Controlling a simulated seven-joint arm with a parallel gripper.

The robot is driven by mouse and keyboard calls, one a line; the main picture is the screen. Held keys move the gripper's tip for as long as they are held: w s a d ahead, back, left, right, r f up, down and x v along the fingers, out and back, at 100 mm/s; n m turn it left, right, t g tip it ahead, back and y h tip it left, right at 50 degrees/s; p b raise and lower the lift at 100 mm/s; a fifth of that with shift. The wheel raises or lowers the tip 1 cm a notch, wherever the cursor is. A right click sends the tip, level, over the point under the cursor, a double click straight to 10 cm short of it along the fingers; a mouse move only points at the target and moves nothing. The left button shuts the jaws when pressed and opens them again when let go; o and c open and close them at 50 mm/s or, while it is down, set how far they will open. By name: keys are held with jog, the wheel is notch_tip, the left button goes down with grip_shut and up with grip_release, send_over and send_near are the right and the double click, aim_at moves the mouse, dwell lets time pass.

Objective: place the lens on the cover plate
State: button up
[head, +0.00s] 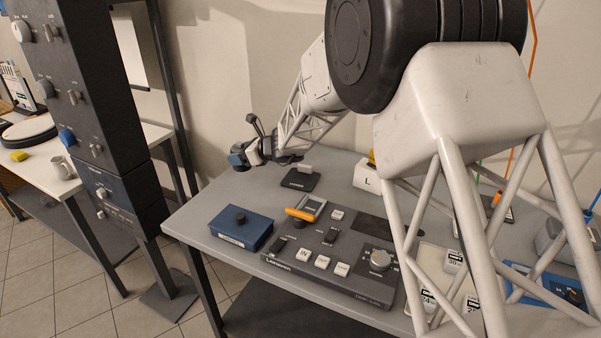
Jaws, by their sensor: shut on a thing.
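My gripper (252,152) is at the far left end of my arm, above the table's back left part. It is shut on a small dark and blue piece (238,160), which looks like the lens; its outline is partly hidden by the fingers. A blue flat box with a dark round knob on top (240,229) sits at the table's front left, below and apart from the gripper. It may be the cover plate, but I cannot tell for sure. A dark flat plate with a pale upright block (300,180) lies right of the gripper.
A grey control panel (330,256) with buttons and a dial fills the table's front middle. An orange-handled device (305,208) rests at its back left. A white box marked L (364,177) stands behind. My arm hides much of the right side. Grey tabletop (205,210) is bare at left.

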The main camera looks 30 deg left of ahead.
jog(key=n+g, duration=0.1)
send_over(297, 183)
jog(key=shift+w+r, duration=0.1)
jog(key=shift+r, duration=0.15)
jog(key=shift+f, duration=0.1)
jog(key=shift+f, duration=3)
jog(key=shift+f, duration=0.1)
jog(key=shift+f, duration=1.8)
jog(key=shift+f, duration=0.15)
jog(key=o, duration=1.3)
jog(key=shift+h, duration=0.3)
